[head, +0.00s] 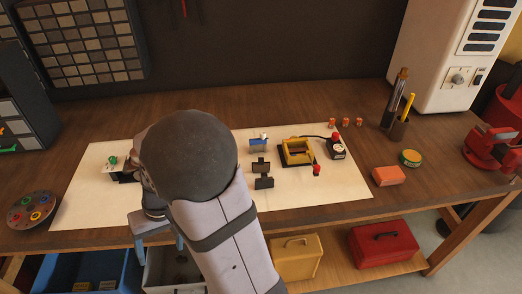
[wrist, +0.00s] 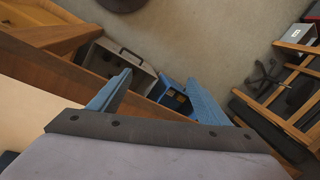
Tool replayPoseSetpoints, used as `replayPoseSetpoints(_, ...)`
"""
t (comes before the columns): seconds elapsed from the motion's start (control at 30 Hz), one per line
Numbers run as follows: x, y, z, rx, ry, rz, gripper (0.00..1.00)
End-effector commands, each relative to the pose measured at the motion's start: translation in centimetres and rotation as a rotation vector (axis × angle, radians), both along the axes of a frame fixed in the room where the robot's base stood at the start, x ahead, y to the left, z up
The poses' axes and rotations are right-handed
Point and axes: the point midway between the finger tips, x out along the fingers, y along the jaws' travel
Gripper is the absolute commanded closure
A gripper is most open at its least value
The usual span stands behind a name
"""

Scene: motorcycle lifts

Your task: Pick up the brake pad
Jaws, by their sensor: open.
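Two small dark blocks lie near the middle of the pale mat (head: 340,188) in the head view. The rear one (head: 261,164) and the front one (head: 264,183) look like brake pads, but I cannot tell for sure which is the brake pad. My gripper (head: 158,243) is at the mat's front edge, left of both blocks and apart from them. Its blue fingers are spread and empty in the wrist view (wrist: 158,78). No brake pad shows in the wrist view. My arm hides part of the mat.
A yellow frame (head: 297,139), a blue item (head: 259,145) and a dark device with a red top (head: 336,150) stand on the mat. A round dark tray (head: 34,214) is at left. Toolboxes (head: 384,248) sit on the lower shelf. The mat's front right is clear.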

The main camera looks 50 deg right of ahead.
Motion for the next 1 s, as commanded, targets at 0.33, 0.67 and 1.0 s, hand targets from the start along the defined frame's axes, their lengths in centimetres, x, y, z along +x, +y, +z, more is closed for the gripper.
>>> replayPoseSetpoints(0.33,2.9,-16.4,3.7,-0.144,-0.117,-0.289,0.3)
replayPoseSetpoints(0.67,-2.5,-34.1,6.3,-0.369,-0.185,-0.554,0.3)
replayPoseSetpoints(1.0,-4.8,-37.9,7.1,-0.424,-0.193,-0.611,0.3)
